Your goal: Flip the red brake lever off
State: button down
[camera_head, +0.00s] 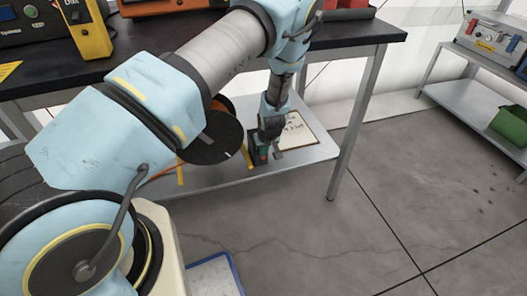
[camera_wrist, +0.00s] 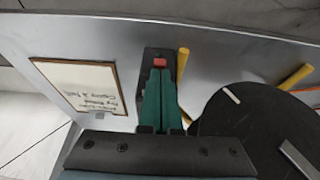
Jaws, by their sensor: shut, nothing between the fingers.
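The red brake lever (camera_wrist: 159,62) shows in the wrist view as a small red block on a dark base (camera_wrist: 149,60) on the grey lower shelf. My gripper (camera_wrist: 159,72) has its two green fingers together, with the tips right at the near side of the red piece. I cannot tell whether they touch it. The fingers hide part of the base. In the head view my gripper (camera_head: 264,153) points down at the lower shelf beside the dark base, and the lever is mostly hidden there.
A black cable reel (camera_wrist: 246,125) with yellow bars (camera_wrist: 183,63) stands right of the lever in the wrist view. A framed note (camera_wrist: 80,84) lies to the left. The dark upper tabletop (camera_head: 345,33) overhangs the shelf (camera_head: 310,155). A green bin (camera_head: 510,125) sits far right.

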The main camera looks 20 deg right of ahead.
jog(key=shift+s+f+t+b, duration=0.3)
jog(key=shift+t+b, duration=0.2)
jog(key=shift+t, duration=0.2)
jog(key=shift+s+f+t+b, duration=0.55)
jog(key=shift+s+t+b, duration=0.05)
jog(key=shift+t+b, duration=0.4)
jog(key=t, duration=0.1)
jog(key=t+b, duration=0.2)
jog(key=shift+s+a+f+h, duration=0.15)
jog(key=shift+s+f+h, duration=0.1)
jog(key=shift+f+h, duration=0.1)
jog(key=shift+w, duration=0.1)
jog(key=shift+w+r, duration=0.35)
jog(key=shift+w, duration=0.2)
jog(key=shift+s+r, duration=0.1)
